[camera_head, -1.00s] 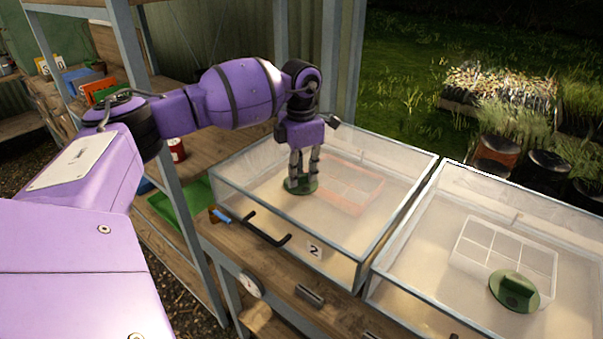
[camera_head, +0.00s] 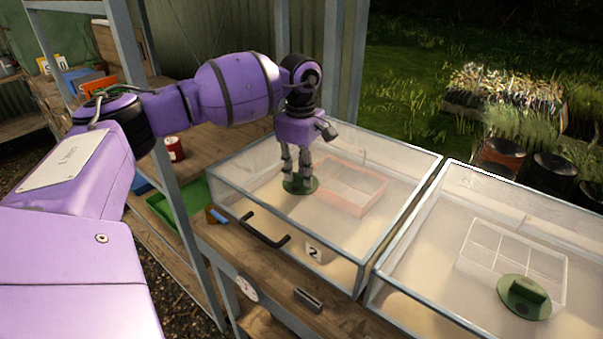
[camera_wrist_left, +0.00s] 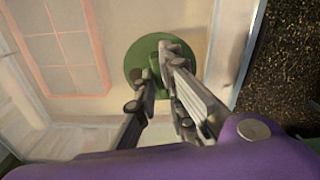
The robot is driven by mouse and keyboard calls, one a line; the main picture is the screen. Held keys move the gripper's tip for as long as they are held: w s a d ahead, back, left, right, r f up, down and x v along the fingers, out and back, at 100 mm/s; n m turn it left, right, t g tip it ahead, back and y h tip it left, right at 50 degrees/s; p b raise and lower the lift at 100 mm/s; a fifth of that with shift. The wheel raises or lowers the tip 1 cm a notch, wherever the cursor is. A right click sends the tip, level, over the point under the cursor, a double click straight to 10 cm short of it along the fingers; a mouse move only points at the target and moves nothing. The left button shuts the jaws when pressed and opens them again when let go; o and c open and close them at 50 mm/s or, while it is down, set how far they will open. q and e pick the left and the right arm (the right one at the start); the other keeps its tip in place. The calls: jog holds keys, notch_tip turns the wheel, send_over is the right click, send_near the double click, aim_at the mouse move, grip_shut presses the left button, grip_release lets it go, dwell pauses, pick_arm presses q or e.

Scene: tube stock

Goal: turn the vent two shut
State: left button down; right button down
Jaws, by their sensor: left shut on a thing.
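Vent two is a round green disc (camera_head: 301,191) with a raised grip, on the clear lid of the propagator box (camera_head: 336,240) marked with a "2" label (camera_head: 314,253). My left gripper (camera_head: 298,180) points down from above with its fingers at the vent. In the left wrist view the green disc (camera_wrist_left: 134,62) lies under the fingertips (camera_wrist_left: 158,72), which close around its raised grip. The fingers hide much of the grip, so its exact angle is hard to tell. My right gripper is in neither view.
A second clear box (camera_head: 420,275) stands to the right with its own green vent (camera_head: 523,297). A black handle (camera_head: 264,232) is on the front of box two. A metal post (camera_head: 182,200) and a green tray (camera_head: 165,208) are to the left.

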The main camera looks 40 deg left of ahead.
aim_at(300, 175)
pick_arm(q)
jog(key=shift+m, duration=1)
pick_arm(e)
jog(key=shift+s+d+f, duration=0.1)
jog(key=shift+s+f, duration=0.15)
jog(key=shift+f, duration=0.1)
pick_arm(q)
jog(key=shift+r, duration=0.1)
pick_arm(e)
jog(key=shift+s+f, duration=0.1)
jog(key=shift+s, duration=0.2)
pick_arm(q)
jog(key=c, duration=1.8)
grip_release()
jog(key=shift+c, duration=0.2)
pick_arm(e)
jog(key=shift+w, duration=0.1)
pick_arm(q)
notch_tip(300, 175, up, 12)
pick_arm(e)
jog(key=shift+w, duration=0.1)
